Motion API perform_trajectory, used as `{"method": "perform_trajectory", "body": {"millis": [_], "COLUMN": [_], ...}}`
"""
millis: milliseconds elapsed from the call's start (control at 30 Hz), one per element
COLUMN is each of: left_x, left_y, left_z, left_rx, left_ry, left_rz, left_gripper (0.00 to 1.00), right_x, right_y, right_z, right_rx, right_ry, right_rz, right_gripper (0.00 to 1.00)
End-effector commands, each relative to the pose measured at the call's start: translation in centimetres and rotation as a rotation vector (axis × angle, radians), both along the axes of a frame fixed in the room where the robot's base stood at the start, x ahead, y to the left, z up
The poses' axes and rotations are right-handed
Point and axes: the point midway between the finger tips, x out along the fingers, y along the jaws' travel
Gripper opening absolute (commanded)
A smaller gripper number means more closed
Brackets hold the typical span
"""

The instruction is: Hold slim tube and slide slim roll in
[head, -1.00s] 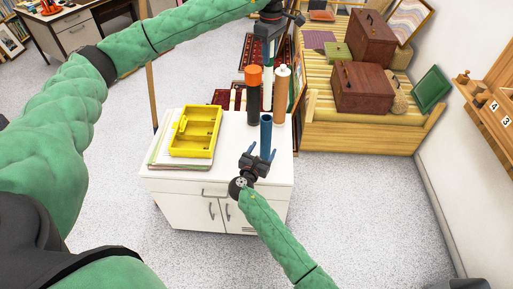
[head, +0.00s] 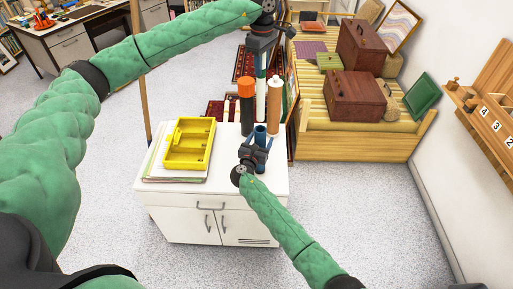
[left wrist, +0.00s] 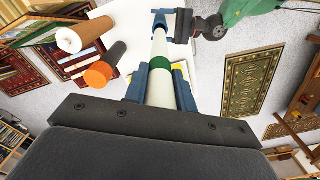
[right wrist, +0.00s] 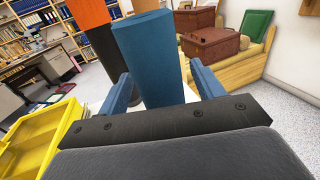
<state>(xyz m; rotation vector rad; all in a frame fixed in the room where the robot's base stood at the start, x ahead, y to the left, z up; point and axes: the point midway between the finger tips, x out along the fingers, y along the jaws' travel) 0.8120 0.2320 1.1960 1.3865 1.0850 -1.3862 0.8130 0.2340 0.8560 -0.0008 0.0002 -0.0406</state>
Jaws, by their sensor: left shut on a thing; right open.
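The slim blue tube (head: 260,134) stands upright on the white cabinet top; it also fills the middle of the right wrist view (right wrist: 150,60). My right gripper (head: 256,147) is open, with one finger on each side of the tube. My left gripper (head: 263,58) is shut on the slim white roll with a green band (head: 261,95), held upright above the tube. In the left wrist view the roll (left wrist: 159,48) points down toward the tube's open top (left wrist: 164,15). I cannot tell whether its lower end is at or just above the mouth.
A black tube with an orange cap (head: 246,100) and a tan roll (head: 274,105) stand close by the blue tube. A yellow tray (head: 188,160) lies on papers at the left of the cabinet top (head: 225,185). A wooden bench with brown cases (head: 352,95) stands behind right.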

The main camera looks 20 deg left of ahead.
Motion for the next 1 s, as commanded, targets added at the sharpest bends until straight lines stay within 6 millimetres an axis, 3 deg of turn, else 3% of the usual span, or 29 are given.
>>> {"method": "perform_trajectory", "body": {"millis": [200, 500, 567, 800, 1000], "left_x": [0.0, 0.0, 0.0, 0.0, 0.0], "left_y": [0.0, 0.0, 0.0, 0.0, 0.0], "left_z": [0.0, 0.0, 0.0, 0.0, 0.0], "left_rx": [0.0, 0.0, 0.0, 0.0, 0.0], "left_ry": [0.0, 0.0, 0.0, 0.0, 0.0], "left_rz": [0.0, 0.0, 0.0, 0.0, 0.0], "left_gripper": [0.0, 0.0, 0.0, 0.0, 0.0], "right_x": [1.5, 1.6, 1.6, 1.6, 1.6], "right_y": [0.0, -0.1, -0.1, -0.1, -0.1], "right_z": [0.0, 0.0, 0.0, 0.0, 0.0], "right_rx": [0.0, 0.0, 0.0, 0.0, 0.0], "right_ry": [0.0, 0.001, 0.001, 0.001, 0.001], "right_rz": [0.0, 0.0, 0.0, 0.0, 0.0], "right_gripper": [0.67, 0.67, 0.59, 0.13, 0.13]}}
